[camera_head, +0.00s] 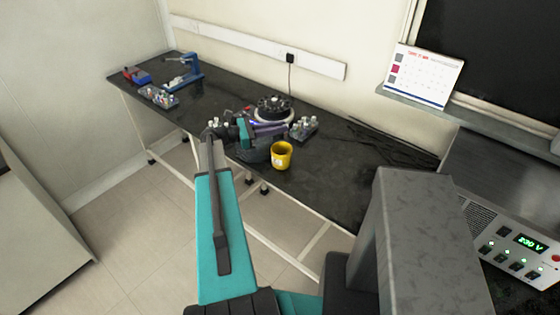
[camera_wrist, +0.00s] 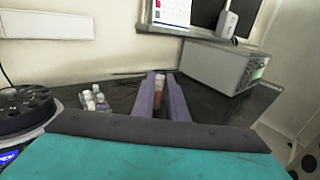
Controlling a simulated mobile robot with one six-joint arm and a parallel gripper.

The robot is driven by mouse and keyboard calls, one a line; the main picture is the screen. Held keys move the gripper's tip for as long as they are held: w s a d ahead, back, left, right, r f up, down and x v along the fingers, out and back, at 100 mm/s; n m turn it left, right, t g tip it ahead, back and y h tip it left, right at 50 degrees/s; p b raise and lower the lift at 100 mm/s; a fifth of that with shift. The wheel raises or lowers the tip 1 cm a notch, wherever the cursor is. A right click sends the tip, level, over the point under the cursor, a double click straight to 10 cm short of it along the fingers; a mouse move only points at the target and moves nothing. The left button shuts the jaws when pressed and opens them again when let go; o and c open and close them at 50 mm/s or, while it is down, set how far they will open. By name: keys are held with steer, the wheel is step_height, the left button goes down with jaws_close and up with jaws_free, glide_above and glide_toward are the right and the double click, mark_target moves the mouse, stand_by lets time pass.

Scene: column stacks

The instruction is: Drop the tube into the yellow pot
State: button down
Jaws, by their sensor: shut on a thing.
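The yellow pot (camera_head: 281,156) stands upright near the front edge of the dark bench in the head view. It does not show in the wrist view. My gripper (camera_head: 270,127) is just behind and left of the pot in the head view, with its purple fingers pointing right. In the wrist view my gripper (camera_wrist: 160,92) is shut on the tube (camera_wrist: 157,103), which has reddish-brown contents and a paler top. The tube is too small to make out in the head view.
A round dark centrifuge-like device (camera_head: 272,107) stands behind my gripper. A rack of small vials (camera_head: 303,127) is to its right, and it shows in the wrist view (camera_wrist: 95,101). A power supply (camera_head: 515,240) is at the far right. The bench right of the pot is clear.

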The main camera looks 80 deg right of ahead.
steer(key=shift+f+b, duration=0.85)
steer(key=shift+f, duration=0.75)
steer(key=c, duration=1.7)
jaws_free()
steer(key=b+v, duration=0.4)
steer(key=v, duration=1)
